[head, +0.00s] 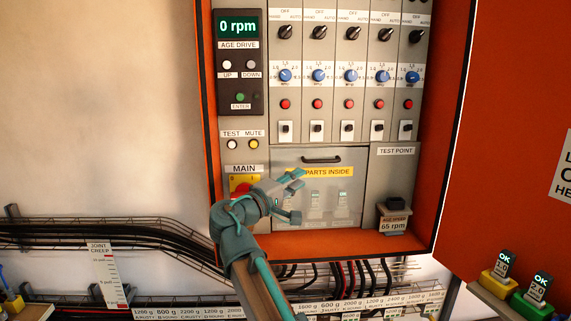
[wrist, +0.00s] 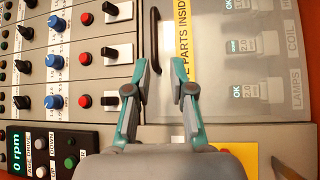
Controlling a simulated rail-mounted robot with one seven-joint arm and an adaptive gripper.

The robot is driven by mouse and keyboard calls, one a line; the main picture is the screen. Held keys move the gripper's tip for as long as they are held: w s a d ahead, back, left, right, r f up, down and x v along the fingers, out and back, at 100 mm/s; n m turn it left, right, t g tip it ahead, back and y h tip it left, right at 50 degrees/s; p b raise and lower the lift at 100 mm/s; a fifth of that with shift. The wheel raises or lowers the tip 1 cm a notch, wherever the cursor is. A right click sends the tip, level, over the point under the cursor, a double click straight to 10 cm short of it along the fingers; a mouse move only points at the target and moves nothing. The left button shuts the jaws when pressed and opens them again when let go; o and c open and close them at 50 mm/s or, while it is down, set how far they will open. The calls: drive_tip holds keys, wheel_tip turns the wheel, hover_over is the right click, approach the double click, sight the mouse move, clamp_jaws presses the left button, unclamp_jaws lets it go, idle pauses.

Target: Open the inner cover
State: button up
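The inner cover (head: 355,185) is a see-through grey panel low in the orange cabinet. It looks shut. Pale modules show through it. It bears a yellow parts-inside label (head: 340,171) and, above that, a black bar handle (head: 321,160). My gripper (head: 297,195) is in front of the cover's lower left part, below the handle, and hides part of the label. In the wrist view, my gripper (wrist: 166,82) has its two fingers apart with nothing between them. The handle (wrist: 155,40) lies beyond the fingertips, apart from them.
Above the cover are rows of black switches, blue knobs (head: 318,75) and red buttons. A red and yellow main switch (head: 240,184) sits close left of my gripper. A grey test-point holder (head: 394,213) stands right of the cover. The orange door (head: 515,130) hangs open at right.

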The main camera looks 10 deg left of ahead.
sight(316, 162)
drive_tip(key=p+x, duration=0.1)
drive_tip(key=x, duration=0.2)
drive_tip(key=p+x, duration=0.1)
drive_tip(key=x, duration=0.2)
drive_tip(key=r+p+x, duration=0.1)
drive_tip(key=p+x, duration=0.1)
drive_tip(key=x, duration=0.1)
drive_tip(key=shift+w+a+r, duration=0.1)
drive_tip(key=shift+w+a, duration=0.1)
drive_tip(key=shift+a, duration=0.1)
drive_tip(key=shift+w+d, duration=0.3)
drive_tip(key=shift+w, duration=0.2)
drive_tip(key=shift+c, duration=0.4)
clamp_jaws()
